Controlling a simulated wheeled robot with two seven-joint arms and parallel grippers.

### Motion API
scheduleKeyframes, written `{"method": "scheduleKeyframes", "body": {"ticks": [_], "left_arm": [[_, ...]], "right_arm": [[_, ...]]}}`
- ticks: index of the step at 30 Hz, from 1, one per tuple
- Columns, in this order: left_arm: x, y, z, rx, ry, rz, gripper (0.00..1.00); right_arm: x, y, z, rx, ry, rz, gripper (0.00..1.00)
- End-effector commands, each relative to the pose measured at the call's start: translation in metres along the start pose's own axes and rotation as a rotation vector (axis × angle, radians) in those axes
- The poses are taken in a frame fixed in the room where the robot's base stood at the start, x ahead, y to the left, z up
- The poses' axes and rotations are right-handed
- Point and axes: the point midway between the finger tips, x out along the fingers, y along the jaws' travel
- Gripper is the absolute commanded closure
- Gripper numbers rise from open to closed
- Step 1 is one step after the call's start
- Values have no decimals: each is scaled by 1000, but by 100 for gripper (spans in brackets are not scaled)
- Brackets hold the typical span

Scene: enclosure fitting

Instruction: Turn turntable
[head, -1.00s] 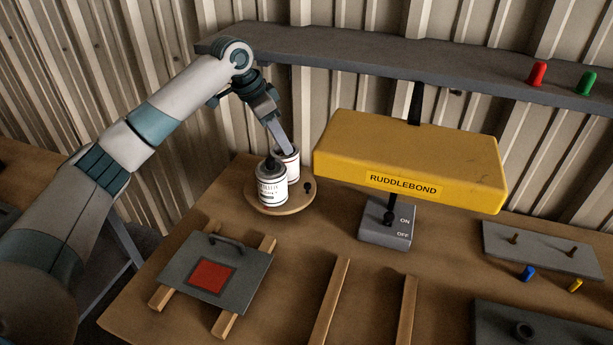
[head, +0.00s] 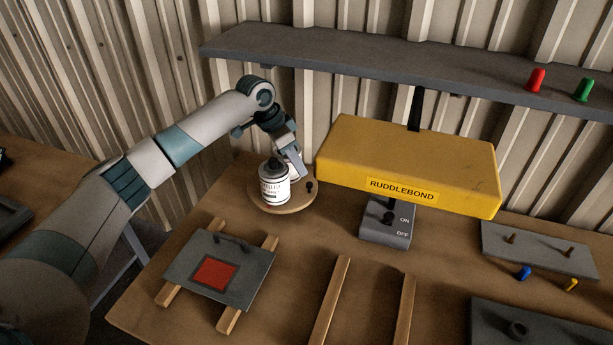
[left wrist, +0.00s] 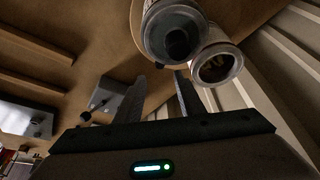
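The round wooden turntable (head: 298,205) stands at the back left of the table. A white can with a dark top (head: 273,184) is on it, and a second can behind is mostly hidden by my gripper. A small dark knob (head: 309,186) stands near the turntable's right edge. My left gripper (head: 302,174) points down over the turntable, beside the cans and close to the knob. In the left wrist view its two fingers (left wrist: 160,76) are apart, with both cans (left wrist: 172,38) just beyond. Whether it touches the knob I cannot tell. My right gripper is out of view.
A yellow RUDDLEBOND housing (head: 408,165) hangs right of the turntable, above a grey ON/OFF switch box (head: 386,233). A grey shelf (head: 400,68) runs above. A grey plate with a red square (head: 216,272) lies on wooden rails in front.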

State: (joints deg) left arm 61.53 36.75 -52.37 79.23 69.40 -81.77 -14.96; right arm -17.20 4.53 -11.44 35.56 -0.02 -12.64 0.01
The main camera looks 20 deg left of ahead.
Motion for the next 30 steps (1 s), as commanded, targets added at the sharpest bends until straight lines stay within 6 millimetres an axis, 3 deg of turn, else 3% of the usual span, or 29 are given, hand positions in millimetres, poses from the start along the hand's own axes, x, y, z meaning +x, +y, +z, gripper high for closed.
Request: {"method": "scheduleKeyframes", "body": {"ticks": [9,15,29,30], "left_arm": [[54,1,0,-2,-2,2,65],[77,0,0,-2,-2,1,65],[86,0,0,0,-1,-1,65],[86,0,0,0,-1,-1,74]], "right_arm": [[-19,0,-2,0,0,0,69],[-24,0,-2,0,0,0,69],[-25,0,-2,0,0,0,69],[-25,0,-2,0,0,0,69]]}}
